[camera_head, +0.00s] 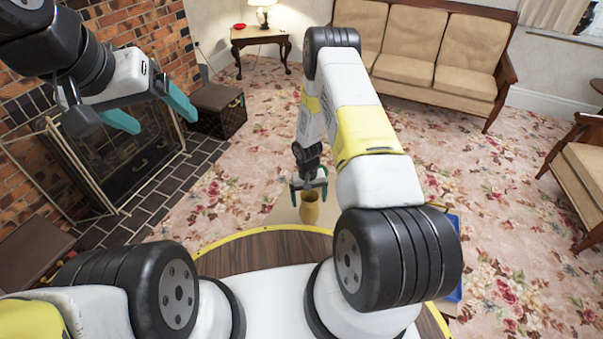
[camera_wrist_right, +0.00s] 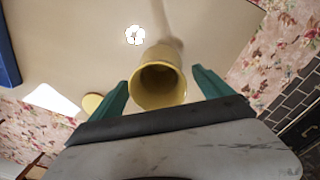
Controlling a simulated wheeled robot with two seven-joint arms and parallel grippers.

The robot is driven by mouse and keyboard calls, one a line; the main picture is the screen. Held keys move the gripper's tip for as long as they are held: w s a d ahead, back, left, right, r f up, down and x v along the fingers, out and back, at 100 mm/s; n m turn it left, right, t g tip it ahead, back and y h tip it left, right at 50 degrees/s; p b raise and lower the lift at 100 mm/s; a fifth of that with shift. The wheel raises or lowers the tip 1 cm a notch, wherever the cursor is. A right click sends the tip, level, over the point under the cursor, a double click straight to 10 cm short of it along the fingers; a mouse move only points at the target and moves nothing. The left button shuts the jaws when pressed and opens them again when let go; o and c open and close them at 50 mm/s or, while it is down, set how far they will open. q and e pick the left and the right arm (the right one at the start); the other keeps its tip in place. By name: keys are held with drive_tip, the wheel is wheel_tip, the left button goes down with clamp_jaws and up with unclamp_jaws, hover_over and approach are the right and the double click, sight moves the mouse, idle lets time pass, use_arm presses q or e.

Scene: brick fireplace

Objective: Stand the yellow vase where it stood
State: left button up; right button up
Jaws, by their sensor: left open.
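The yellow vase (camera_head: 309,208) shows in the head view below my right gripper (camera_head: 309,185), over a beige surface (camera_head: 283,212). In the right wrist view the vase (camera_wrist_right: 158,85) has its round mouth towards the camera, and a shadow runs from its far end. The green fingers of my right gripper (camera_wrist_right: 160,85) lie on either side of it, with a narrow gap showing at each side. Whether the vase's base touches the surface cannot be made out. My left gripper (camera_head: 150,112) is open and empty, raised at the upper left in front of the fireplace.
A white flower-shaped mark (camera_wrist_right: 135,35) lies on the beige surface beside the vase. A blue object (camera_wrist_right: 8,55) is at the left edge of the wrist view. The fireplace screen (camera_head: 120,150) is at left, a sofa (camera_head: 430,60) at the back. Open carpet lies at right.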

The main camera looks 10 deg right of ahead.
drive_tip(key=s+r+t, duration=0.3)
drive_tip(key=r, duration=3.6)
drive_tip(key=s+a+r+t+y, duration=0.1)
drive_tip(key=s+r, duration=0.7)
drive_tip(key=s, duration=0.2)
drive_tip(key=s+a+r+t+y, duration=0.1)
drive_tip(key=s+r+t, duration=0.1)
drive_tip(key=s+r, duration=0.6)
drive_tip(key=s, duration=0.3)
drive_tip(key=shift+s+r+n+y, duration=0.25)
drive_tip(key=shift+r+n+y, duration=0.05)
drive_tip(key=shift+r+y, duration=0.1)
